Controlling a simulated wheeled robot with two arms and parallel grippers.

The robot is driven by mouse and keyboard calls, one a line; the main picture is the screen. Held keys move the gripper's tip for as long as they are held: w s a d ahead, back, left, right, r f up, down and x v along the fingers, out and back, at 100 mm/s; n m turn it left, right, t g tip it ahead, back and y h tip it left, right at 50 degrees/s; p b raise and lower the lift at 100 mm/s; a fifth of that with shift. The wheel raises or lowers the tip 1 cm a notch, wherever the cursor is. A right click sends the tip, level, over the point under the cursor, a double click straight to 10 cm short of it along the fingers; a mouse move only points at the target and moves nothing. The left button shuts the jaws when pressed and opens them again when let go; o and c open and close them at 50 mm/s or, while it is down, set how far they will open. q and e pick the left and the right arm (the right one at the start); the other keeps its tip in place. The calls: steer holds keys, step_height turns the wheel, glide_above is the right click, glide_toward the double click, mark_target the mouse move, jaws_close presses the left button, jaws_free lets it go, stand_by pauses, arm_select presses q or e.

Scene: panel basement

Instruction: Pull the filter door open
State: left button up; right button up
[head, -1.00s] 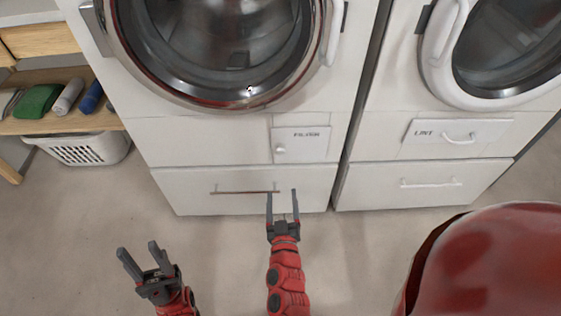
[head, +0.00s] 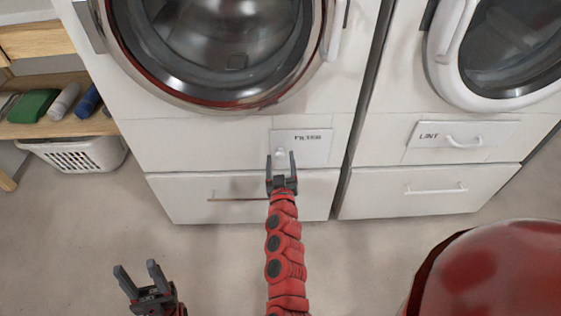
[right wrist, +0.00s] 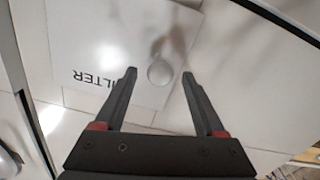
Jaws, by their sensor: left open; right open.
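The filter door (head: 312,146) is a small white panel marked FILTER, low on the left machine's front, and it looks closed. Its round white knob (head: 281,154) is at the door's left side. My right gripper (head: 281,158) is open, just in front of the knob. In the right wrist view the knob (right wrist: 160,72) shows between and beyond the two open fingertips (right wrist: 160,76); I cannot tell whether they reach around it. The door also shows upside down there (right wrist: 95,55). My left gripper (head: 138,273) is open and empty over the floor at lower left.
A drawer (head: 180,188) with a bar handle (head: 235,199) lies below the filter door. The right machine has a LINT panel (head: 425,142) with a handle. A white basket (head: 75,156) stands under a shelf at left.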

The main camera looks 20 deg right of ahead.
jaws_close()
stand_by(1.4)
